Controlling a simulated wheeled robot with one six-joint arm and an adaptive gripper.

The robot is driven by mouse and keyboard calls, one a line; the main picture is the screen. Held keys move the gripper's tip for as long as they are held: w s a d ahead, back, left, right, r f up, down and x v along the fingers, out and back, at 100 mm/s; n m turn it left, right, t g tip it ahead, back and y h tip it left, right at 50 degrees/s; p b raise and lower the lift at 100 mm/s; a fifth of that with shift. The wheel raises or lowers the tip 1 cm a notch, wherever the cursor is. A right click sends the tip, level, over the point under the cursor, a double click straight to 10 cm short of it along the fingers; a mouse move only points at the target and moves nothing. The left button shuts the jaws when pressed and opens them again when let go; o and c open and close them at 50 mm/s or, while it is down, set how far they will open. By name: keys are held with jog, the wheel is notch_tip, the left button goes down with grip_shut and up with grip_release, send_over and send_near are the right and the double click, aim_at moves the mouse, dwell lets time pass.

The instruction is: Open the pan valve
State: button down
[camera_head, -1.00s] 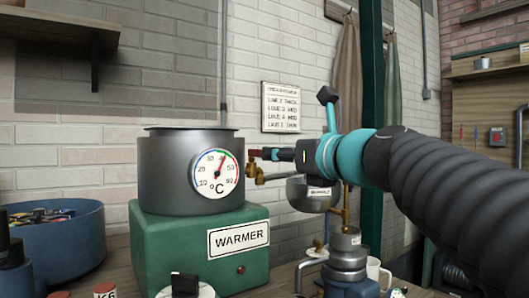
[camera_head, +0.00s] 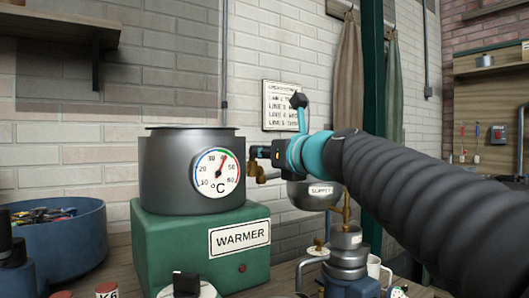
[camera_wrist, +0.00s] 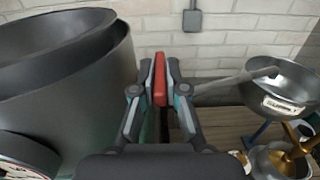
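The grey pan (camera_head: 165,180) with a round °C dial (camera_head: 217,173) stands on the green warmer (camera_head: 165,250). Its brass valve (camera_head: 257,172) sticks out from the pan's right side, spout pointing down. The valve's red handle (camera_wrist: 159,80) shows upright between my fingers in the wrist view, beside the pan wall (camera_wrist: 75,100). My gripper (camera_head: 262,153) is at the valve, and its fingers (camera_wrist: 158,88) close in on both sides of the handle and appear to touch it. In the head view my gripper hides most of the handle. The dial's needle points a little past 40.
A metal supply bowl (camera_head: 313,194) with a long handle hangs right of the valve, under my arm. A metal vessel (camera_head: 345,257) and a white mug (camera_head: 378,272) stand below it. A blue tub (camera_head: 62,240) is at left. The wall is close behind.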

jog(key=shift+w+d+y, duration=0.1)
jog(key=shift+y, duration=0.2)
jog(key=shift+w+d+n+g+y+p, duration=0.3)
jog(key=shift+w+n+g+y+p, duration=0.7)
jog(key=shift+n+g, duration=1.55)
jog(key=shift+w+d+n+g+y+p, duration=0.5)
jog(key=shift+n+g+y, duration=1.1)
jog(key=shift+g, duration=1.8)
jog(key=shift+w+d+n+g+y+p, duration=0.1)
jog(key=shift+w+n+g+y+p, duration=0.7)
jog(key=shift+n+g, duration=1.85)
jog(key=shift+w+a+n+g, duration=0.1)
jog(key=shift+n+g, duration=0.3)
jog(key=shift+g, duration=0.6)
jog(key=shift+w+a+n+g, duration=0.1)
jog(key=shift+n+g, duration=0.3)
jog(key=shift+g, duration=0.6)
jog(key=c, duration=1.2)
grip_release()
